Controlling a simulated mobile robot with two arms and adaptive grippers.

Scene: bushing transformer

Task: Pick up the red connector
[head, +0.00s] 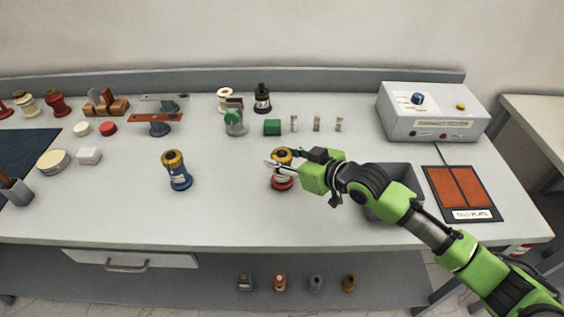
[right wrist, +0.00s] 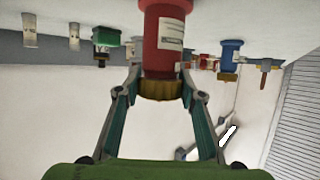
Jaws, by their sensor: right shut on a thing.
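The red connector (head: 282,184) has a red body with a pale label and a gold-coloured top. It is upright near the middle of the table in the head view. My right gripper (head: 275,165) reaches it from the right and is shut around its upper part. In the right wrist view the picture is upside down; the red connector (right wrist: 164,40) sits between the two fingers (right wrist: 160,88), which grip it near the gold collar. I cannot tell whether its base touches the table. My left gripper is not in view.
A blue connector (head: 178,172) stands to the left. A green block (head: 272,127) and several small posts are behind. A grey bin (head: 412,177) is partly behind my right arm. A test plate (head: 464,193) and a control box (head: 432,112) are at the right. The front-middle table is clear.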

